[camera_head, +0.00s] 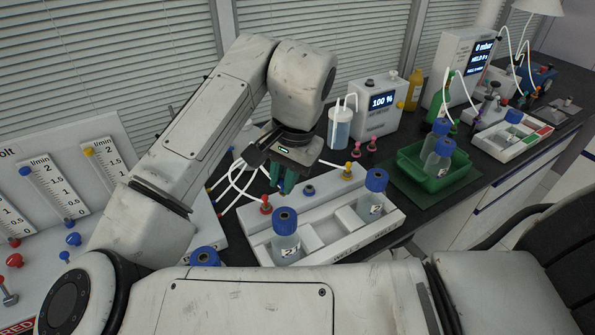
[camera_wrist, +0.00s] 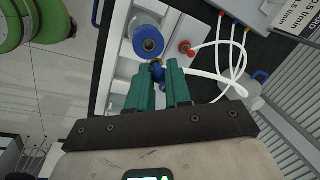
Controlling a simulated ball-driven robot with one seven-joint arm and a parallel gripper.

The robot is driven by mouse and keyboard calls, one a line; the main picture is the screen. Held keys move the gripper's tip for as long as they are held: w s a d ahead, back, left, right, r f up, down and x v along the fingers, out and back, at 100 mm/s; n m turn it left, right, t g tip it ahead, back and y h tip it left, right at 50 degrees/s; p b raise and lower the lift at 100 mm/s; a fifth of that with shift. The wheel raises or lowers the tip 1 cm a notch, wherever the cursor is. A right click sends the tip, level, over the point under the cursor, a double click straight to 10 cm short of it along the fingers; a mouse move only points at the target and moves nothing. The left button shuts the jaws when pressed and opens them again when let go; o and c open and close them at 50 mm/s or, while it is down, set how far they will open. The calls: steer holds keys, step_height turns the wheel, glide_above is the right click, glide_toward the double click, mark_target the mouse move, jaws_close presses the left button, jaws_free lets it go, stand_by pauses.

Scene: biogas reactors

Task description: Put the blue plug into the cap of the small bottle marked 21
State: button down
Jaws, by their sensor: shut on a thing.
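My gripper (camera_head: 287,183) has teal fingers, pointing down over the white rack. In the wrist view it (camera_wrist: 163,82) is shut on the small blue plug (camera_wrist: 158,72), which shows between the fingertips with a brass-coloured end. A small bottle with a blue cap (camera_head: 285,221) stands upright in the front of the rack; its label starts with 2, the rest is unclear. Its cap with a dark centre also shows in the wrist view (camera_wrist: 148,42), just beyond the plug and apart from it. Another labelled bottle (camera_head: 372,195) stands at the rack's right; its number is unclear.
The white rack (camera_head: 325,232) has empty compartments. A red plug (camera_head: 266,204) with white tubing and a yellow plug (camera_head: 348,170) stand near its back edge. A blue-topped piece (camera_head: 308,190) sits behind. A green tray (camera_head: 455,180) with bottles stands right. Another blue cap (camera_head: 205,256) is at front left.

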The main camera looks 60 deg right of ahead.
steer(key=shift+f+b, duration=2.3)
steer(key=shift+f, duration=0.2)
steer(key=shift+f, duration=0.95)
stand_by(0.6)
steer(key=c, duration=1)
jaws_free()
steer(key=r, duration=0.3)
steer(key=s+r, duration=0.1)
steer(key=r, duration=0.3)
steer(key=s+r, duration=0.1)
steer(key=r, duration=0.2)
steer(key=shift+r, duration=0.35)
